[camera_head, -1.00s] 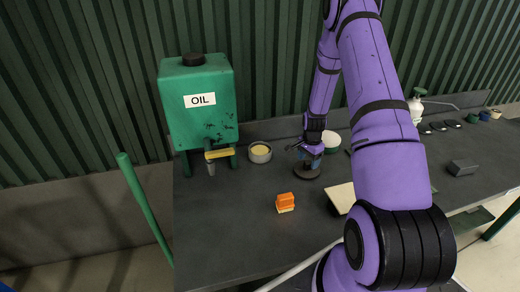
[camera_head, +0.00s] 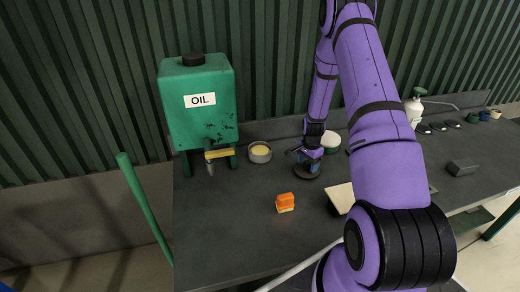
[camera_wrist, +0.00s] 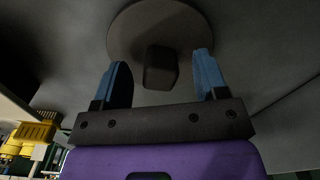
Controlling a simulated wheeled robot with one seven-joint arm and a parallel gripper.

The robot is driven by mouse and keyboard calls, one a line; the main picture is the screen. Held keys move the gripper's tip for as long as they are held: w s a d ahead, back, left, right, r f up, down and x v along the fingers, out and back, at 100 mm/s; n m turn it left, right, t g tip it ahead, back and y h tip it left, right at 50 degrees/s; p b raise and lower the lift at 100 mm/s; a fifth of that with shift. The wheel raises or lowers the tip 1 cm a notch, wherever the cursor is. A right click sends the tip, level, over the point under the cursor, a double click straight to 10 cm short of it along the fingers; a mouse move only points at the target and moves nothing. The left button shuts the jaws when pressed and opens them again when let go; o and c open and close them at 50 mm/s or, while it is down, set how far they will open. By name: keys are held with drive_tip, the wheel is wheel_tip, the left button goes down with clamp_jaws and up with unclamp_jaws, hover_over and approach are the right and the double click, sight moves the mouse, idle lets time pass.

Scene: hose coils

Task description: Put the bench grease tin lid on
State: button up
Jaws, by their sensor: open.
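The open grease tin (camera_head: 260,153), a short grey round tin with pale yellow grease inside, stands on the bench right of the green oil tank. The lid (camera_head: 306,173), a dark flat disc, lies on the bench to the right of the tin and nearer me. My gripper (camera_head: 308,155) is low over the lid, pointing down, and covers part of it. In the wrist view the lid (camera_wrist: 185,25) shows with its dark blocky knob (camera_wrist: 160,68). The blue fingers of my gripper (camera_wrist: 164,80) are open on either side of the knob, with gaps visible.
The oil tank (camera_head: 198,103) with its spout stands left of the tin. An orange block-like item (camera_head: 285,202) sits in front, and a cream flat piece (camera_head: 341,197) lies right. A white-topped round container (camera_head: 331,141) is close behind my gripper. The bench front left is clear.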

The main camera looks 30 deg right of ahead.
drive_tip(key=c, duration=0.9)
drive_tip(key=shift+r, duration=1.3)
clamp_jaws()
drive_tip(key=shift+r, duration=2.2)
